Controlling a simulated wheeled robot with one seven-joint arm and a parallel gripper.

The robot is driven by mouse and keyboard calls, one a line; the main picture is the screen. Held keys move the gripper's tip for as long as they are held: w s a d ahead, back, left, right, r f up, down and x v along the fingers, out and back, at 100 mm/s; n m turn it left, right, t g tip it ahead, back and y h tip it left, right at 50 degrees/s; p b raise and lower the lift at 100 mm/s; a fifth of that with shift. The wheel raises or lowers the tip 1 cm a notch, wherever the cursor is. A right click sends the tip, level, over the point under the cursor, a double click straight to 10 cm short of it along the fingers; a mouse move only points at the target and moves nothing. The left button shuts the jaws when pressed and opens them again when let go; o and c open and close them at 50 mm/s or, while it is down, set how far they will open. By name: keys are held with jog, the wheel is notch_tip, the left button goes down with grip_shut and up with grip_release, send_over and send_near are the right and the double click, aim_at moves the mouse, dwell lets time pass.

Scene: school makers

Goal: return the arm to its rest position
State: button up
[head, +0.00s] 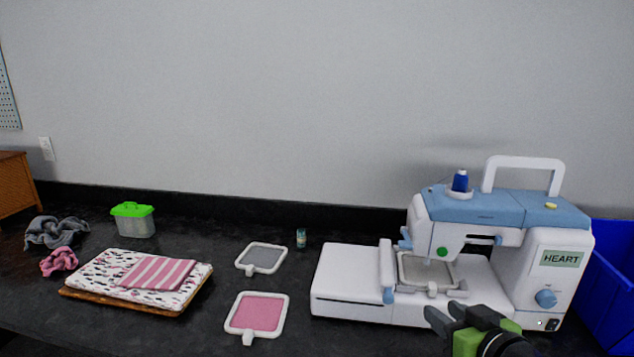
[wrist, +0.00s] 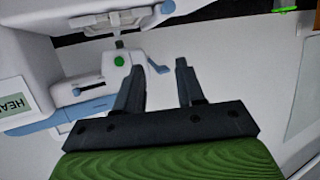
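My gripper (head: 445,317) is at the lower right of the head view, in front of the white and blue sewing machine (head: 563,250). Its dark fingers are apart with nothing between them; the wrist view shows this gap too (wrist: 160,82). The machine's display reads HEART. A hoop with grey fabric (head: 428,270) sits under the machine's needle area. In the wrist view the machine (wrist: 90,40) appears turned over, with its green button beyond the fingers. My arm beyond the wrist is mostly out of view.
A pink hoop (head: 257,314) and a grey hoop (head: 262,257) lie left of the machine, near a small bottle (head: 301,239). Folded fabric (head: 100,272), scrunchies (head: 58,232) and a green-lidded box (head: 134,221) are further left. A blue bin (head: 612,285) stands at right.

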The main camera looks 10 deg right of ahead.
jog(key=s+a+f+n+g+y, duration=0.1)
jog(key=s+a+f+n+g, duration=0.15)
jog(key=a, duration=0.45)
jog(key=s+a+f+m+g+h, duration=0.1)
jog(key=s+a+m+g, duration=0.15)
jog(key=s, duration=0.55)
jog(key=s+a+f+m+g+h, duration=0.1)
jog(key=s+a+g, duration=0.15)
jog(key=s, duration=0.55)
notch_tip(320, 180, up, 17)
jog(key=g+p, duration=0.1)
jog(key=p, duration=1.6)
jog(key=shift+d+p, duration=0.35)
jog(key=shift+d, duration=0.05)
